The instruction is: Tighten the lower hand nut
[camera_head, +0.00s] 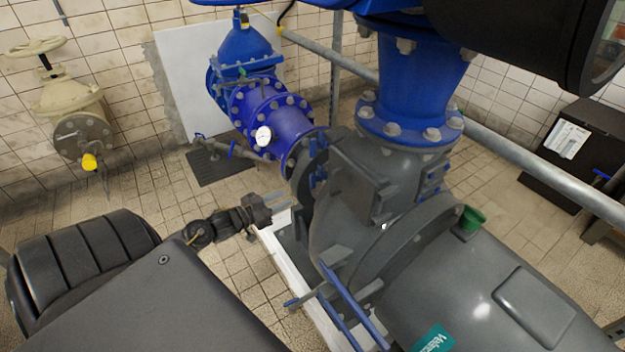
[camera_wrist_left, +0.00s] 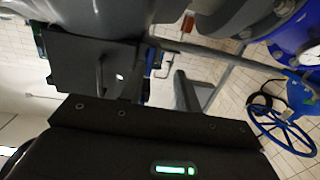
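Small blue fittings show on the left side of the grey pump casing (camera_head: 335,215), one below the other. The lower one (camera_head: 317,178) may be the lower hand nut; it is too small to be sure. My left gripper (camera_head: 281,202) is left of the casing, its two grey fingers pointing right toward it. The fingers look apart with nothing between them, and a gap separates them from the casing. The left wrist view is filled by dark pump parts and my gripper's body, and no hand nut shows clearly there. My right gripper is not in view.
Blue flanged pipe with a gauge (camera_head: 263,137) stands behind the gripper. Blue bars (camera_head: 350,310) stick out low at the casing's front. A blue handwheel (camera_wrist_left: 285,132) is at the right of the wrist view. Tiled floor (camera_head: 150,195) is open to the left.

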